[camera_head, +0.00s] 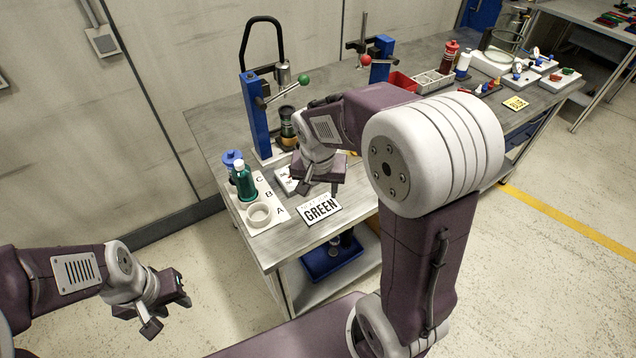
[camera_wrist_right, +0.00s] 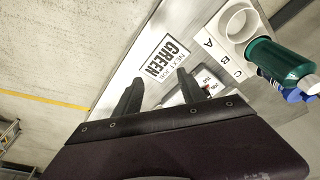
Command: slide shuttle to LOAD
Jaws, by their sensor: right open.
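A white labelled plate (camera_head: 284,180) with small dark and red marks lies on the bench beside my right gripper. It shows in the right wrist view (camera_wrist_right: 210,84), partly behind a finger; its lettering is too small to read surely. I cannot pick out the shuttle with certainty, and my right arm hides part of this area. A dark banded cylinder (camera_head: 288,125) stands at the near blue press (camera_head: 256,112). My right gripper (camera_head: 320,190) is open and empty above the bench, near the plate. My left gripper (camera_head: 167,314) is open and empty, off the bench at lower left.
A "NEXT JOB GREEN" card (camera_head: 319,208) lies near the front edge. A second blue press (camera_head: 381,58) stands farther along.

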